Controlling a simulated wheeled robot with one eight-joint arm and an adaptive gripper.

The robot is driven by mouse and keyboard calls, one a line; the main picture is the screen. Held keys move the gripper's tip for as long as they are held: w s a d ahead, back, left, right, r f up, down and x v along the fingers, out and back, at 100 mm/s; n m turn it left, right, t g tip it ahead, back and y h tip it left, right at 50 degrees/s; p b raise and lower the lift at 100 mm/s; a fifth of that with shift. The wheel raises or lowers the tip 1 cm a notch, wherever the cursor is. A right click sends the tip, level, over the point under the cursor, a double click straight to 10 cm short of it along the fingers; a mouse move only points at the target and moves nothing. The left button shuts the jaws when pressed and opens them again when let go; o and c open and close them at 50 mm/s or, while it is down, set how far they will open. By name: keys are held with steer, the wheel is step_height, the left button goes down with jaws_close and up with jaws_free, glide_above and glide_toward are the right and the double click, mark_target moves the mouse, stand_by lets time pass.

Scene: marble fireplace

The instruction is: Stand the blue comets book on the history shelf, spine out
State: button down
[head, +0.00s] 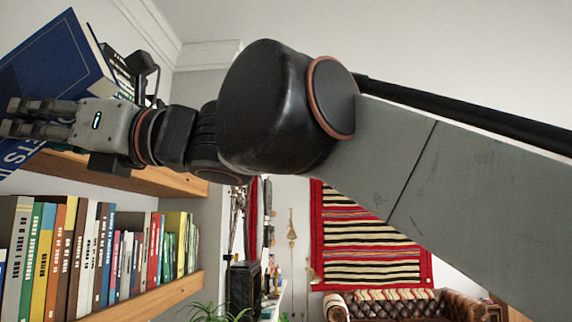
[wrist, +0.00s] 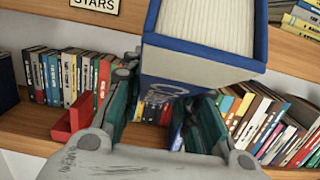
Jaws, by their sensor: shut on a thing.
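The blue comets book (head: 45,55) is at the top left of the head view, tilted, with the letters "ETS" on its cover. My gripper (head: 22,118) is shut on it. In the wrist view the book (wrist: 203,57) shows its page block and a blue side with pale lettering, and the fingers of my gripper (wrist: 165,112) are on both sides of it. The book is in front of a wooden shelf and hides part of it. I see no history label; a sign reading "STARS" (wrist: 95,4) is on the upper shelf edge.
In the wrist view, a row of books (wrist: 70,75) and a red bookend (wrist: 72,122) stand left of the held book. Several books lean at right (wrist: 270,125). In the head view, a full lower shelf (head: 150,300) is below my gripper.

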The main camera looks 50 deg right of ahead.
mark_target(12, 156)
steer(key=shift+f, duration=0.5)
steer(key=shift+s+a+f+b, duration=0.25)
steer(key=shift+s+f+b, duration=0.3)
steer(key=shift+f, duration=0.05)
steer(key=shift+w+d+f+b, duration=0.15)
steer(key=shift+f+b, duration=0.15)
steer(key=shift+f, duration=0.25)
steer(key=shift+w+a+f+b, duration=0.15)
steer(key=shift+f+b, duration=0.1)
steer(key=shift+f, duration=0.3)
step_height(12, 156, down, 18)
steer(key=b, duration=0.8)
steer(key=shift+s+r, duration=0.15)
steer(key=shift+r, duration=0.05)
